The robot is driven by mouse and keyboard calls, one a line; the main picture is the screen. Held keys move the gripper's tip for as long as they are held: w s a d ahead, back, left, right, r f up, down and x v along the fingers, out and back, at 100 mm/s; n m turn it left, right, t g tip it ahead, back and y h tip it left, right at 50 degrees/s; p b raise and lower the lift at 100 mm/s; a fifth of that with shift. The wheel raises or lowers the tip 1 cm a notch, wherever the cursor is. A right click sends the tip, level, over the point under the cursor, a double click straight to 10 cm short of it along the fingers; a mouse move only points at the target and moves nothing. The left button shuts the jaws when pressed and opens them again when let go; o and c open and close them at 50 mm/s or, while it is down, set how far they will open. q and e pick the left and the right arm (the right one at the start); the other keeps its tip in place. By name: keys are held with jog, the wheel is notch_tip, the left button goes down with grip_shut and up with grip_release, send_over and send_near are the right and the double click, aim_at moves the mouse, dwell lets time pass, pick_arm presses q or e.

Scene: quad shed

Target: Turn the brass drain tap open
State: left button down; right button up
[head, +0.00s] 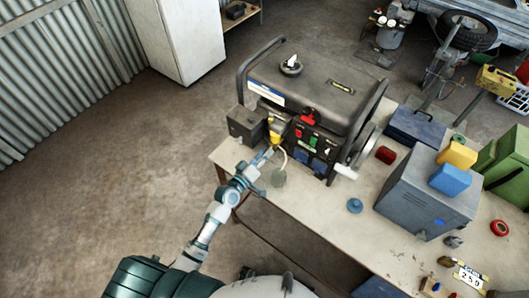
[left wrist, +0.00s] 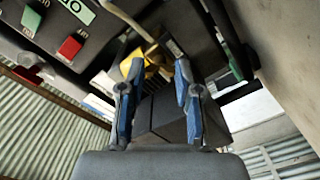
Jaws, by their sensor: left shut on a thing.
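The generator (head: 315,90) stands on the workbench. The yellow brass drain tap (head: 274,136) is low on its front left corner, beside a dark box. It also shows in the left wrist view (left wrist: 152,64), just beyond and between my blue fingertips. My left gripper (head: 266,158) reaches up to the tap from the front and is shut on it. In the left wrist view the fingers (left wrist: 157,68) stand on either side of the tap, and a grey metal piece crosses close by. The exact contact is partly hidden. My right gripper is in neither view.
A grey toolbox (head: 425,200), a blue lid (head: 355,205) and a red cup (head: 385,155) stand to the right. The floor at left is clear.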

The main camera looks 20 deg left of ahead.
pick_arm(q)
jog(key=shift+s+f+n+p, duration=0.15)
jog(key=shift+n+p, duration=0.4)
jog(key=shift+n, duration=1.5)
jog(key=shift+w+f+n+p, duration=0.1)
jog(key=shift+n+p, duration=0.45)
jog(key=shift+n, duration=1.5)
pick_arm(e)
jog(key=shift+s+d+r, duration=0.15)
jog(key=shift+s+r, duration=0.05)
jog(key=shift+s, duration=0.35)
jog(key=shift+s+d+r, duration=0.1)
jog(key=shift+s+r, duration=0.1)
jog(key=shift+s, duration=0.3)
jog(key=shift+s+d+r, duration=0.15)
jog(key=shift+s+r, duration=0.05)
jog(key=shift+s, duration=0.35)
pick_arm(q)
jog(key=c, duration=0.8)
grip_release()
jog(key=shift+a, duration=0.1)
jog(key=shift+r, duration=0.1)
jog(key=shift+s, duration=0.1)
